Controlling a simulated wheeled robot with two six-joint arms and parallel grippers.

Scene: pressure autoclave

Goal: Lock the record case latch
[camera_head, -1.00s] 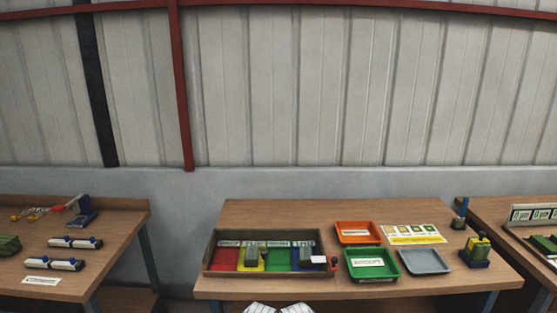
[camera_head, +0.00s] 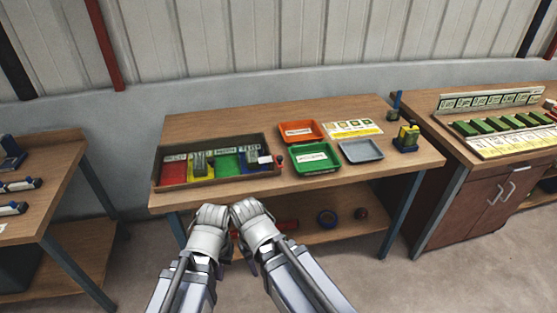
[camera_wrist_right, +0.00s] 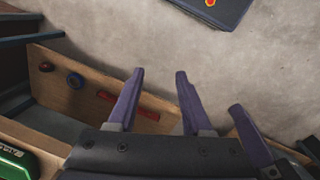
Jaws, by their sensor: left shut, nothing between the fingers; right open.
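The record case is most likely the open brown case (camera_head: 165,184) at the left of the middle table, with red, yellow, green and blue sections. A white tag (camera_head: 265,160) and a small red-topped piece (camera_head: 279,160) sit at its right end; I cannot tell the latch or its position. My left gripper (camera_head: 212,212) is in front of the table's front edge, below the case in view, shut and empty. My right gripper (camera_head: 250,208) is close beside it; in the right wrist view its fingers (camera_wrist_right: 158,78) are apart with nothing between them.
An orange tray (camera_head: 302,139), a green tray (camera_head: 330,163) and a grey tray (camera_head: 377,157) stand right of the case. A lower shelf (camera_head: 310,233) holds a blue roll (camera_head: 326,217).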

